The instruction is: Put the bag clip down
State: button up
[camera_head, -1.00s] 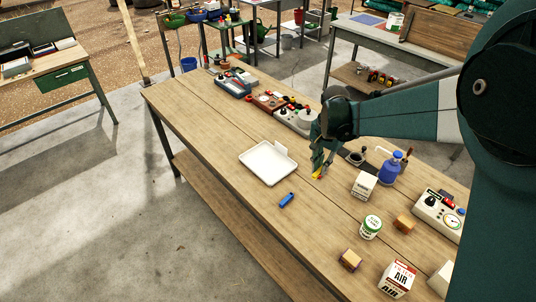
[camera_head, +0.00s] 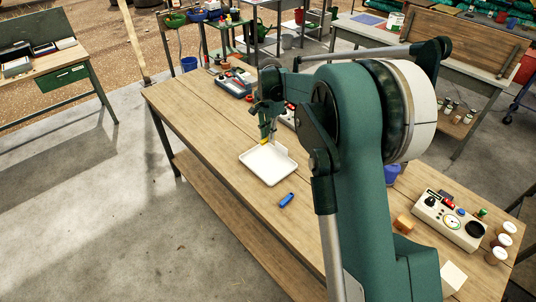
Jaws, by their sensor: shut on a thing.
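My gripper (camera_head: 268,138) is shut on a small yellow piece, the bag clip (camera_head: 264,142). Only a little of the clip shows under the fingertips. The gripper points down at the far edge of a white tray (camera_head: 268,168), and the clip appears at or just above that edge. I cannot tell whether the clip touches the tray. The visible floor of the tray is empty.
A small blue object (camera_head: 287,200) lies on the wooden workbench (camera_head: 215,140) in front of the tray. A grey device (camera_head: 235,84) stands behind, and a dial instrument (camera_head: 449,220) stands at right. My arm hides much of the bench's right half. Bench left of the tray is clear.

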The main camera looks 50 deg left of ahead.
jog(key=shift+s+a, duration=0.25)
jog(key=shift+a, duration=0.5)
jog(key=shift+f, duration=0.1)
send_over(266, 156)
jog(key=shift+a+f, duration=0.1)
jog(key=shift+f, duration=2.95)
jog(key=shift+f, duration=0.1)
jog(key=shift+f, duration=1.8)
jog(key=shift+f+b, duration=0.1)
jog(key=shift+b, duration=0.2)
jog(key=o, duration=0.7)
notch_tip(266, 156, up, 12)
jog(key=shift+r+p, duration=0.15)
jog(key=shift+p, duration=0.15)
